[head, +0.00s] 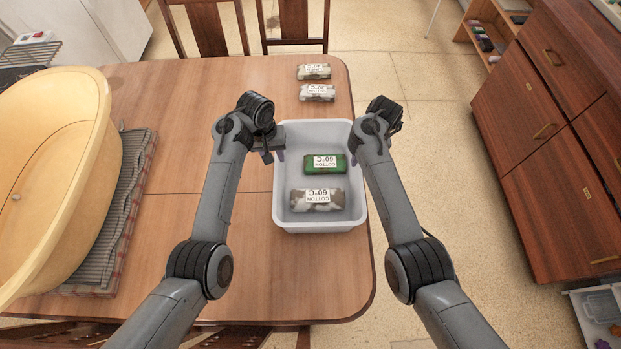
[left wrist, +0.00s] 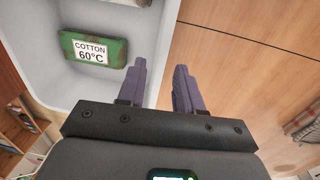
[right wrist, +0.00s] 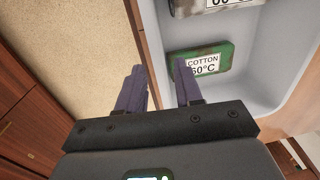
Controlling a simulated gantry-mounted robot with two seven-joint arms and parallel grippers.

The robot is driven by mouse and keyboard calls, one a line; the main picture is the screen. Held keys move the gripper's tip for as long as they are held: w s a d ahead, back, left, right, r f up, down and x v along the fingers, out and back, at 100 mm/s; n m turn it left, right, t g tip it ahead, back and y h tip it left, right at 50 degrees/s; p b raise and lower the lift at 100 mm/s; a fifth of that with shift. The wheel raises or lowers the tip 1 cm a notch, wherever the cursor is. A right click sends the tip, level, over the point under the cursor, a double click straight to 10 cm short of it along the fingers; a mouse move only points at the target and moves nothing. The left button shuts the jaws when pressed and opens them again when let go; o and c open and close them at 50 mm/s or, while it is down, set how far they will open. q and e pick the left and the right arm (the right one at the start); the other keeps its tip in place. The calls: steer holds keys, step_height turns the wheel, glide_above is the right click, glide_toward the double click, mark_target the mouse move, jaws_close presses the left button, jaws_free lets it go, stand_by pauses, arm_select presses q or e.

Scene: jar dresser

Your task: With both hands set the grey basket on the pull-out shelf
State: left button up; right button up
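The grey basket (head: 320,228) stands on the wooden table near its right edge. It holds a green roll (head: 331,163) and a grey-brown patterned roll (head: 318,199), both labelled cotton 60°C. My left gripper (left wrist: 160,82) is open at the basket's left wall, one finger inside and one outside. My right gripper (right wrist: 158,88) is open at the right wall, also with a finger on each side; its fingertips are hidden in the head view. No finger visibly pinches the wall. I cannot clearly identify the pull-out shelf.
A yellow tub (head: 50,180) and a striped cloth (head: 125,215) lie on the table's left. Two rolls (head: 316,82) lie behind the basket. A wooden dresser (head: 545,140) stands right, across clear floor (head: 450,190). A white container (head: 598,312) with coloured pieces shows at lower right.

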mark_target(280, 173)
arm_select(q)
steer(key=shift+f, duration=0.15)
arm_select(e)
steer(key=shift+f, duration=0.15)
